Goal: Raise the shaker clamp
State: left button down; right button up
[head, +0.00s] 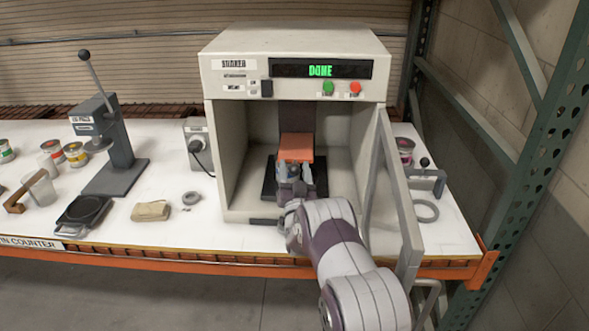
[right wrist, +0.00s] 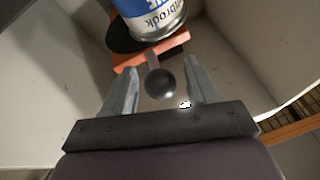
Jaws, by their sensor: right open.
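The shaker (head: 293,62) stands open on the counter, its display reading DONE. Inside, the orange clamp plate (head: 297,145) sits over a can (head: 284,172) with a blue and white label. In the right wrist view, the orange clamp bar (right wrist: 150,52) lies against the end of the can (right wrist: 150,18). A dark ball knob (right wrist: 160,83) on a short stem stands out from the bar. My right gripper (head: 294,168) reaches into the chamber in front of the can. Its fingers (right wrist: 162,68) are open, one each side of the knob, with gaps visible. My left gripper is out of view.
The shaker's open door (head: 399,195) stands close to the right of my right arm. Chamber walls flank the gripper.

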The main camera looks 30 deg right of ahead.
grip_shut()
notch_tip(320, 180, up, 8)
jog(key=shift+r+p, duration=0.2)
jog(key=shift+p, duration=0.25)
grip_release()
jog(key=shift+s+a+f, duration=0.15)
jog(key=shift+s+f, duration=0.1)
jog(key=shift+f, duration=0.3)
jog(key=b+v, duration=0.3)
jog(key=v, duration=0.9)
jog(key=shift+r+b, duration=0.25)
jog(key=shift+b, duration=0.1)
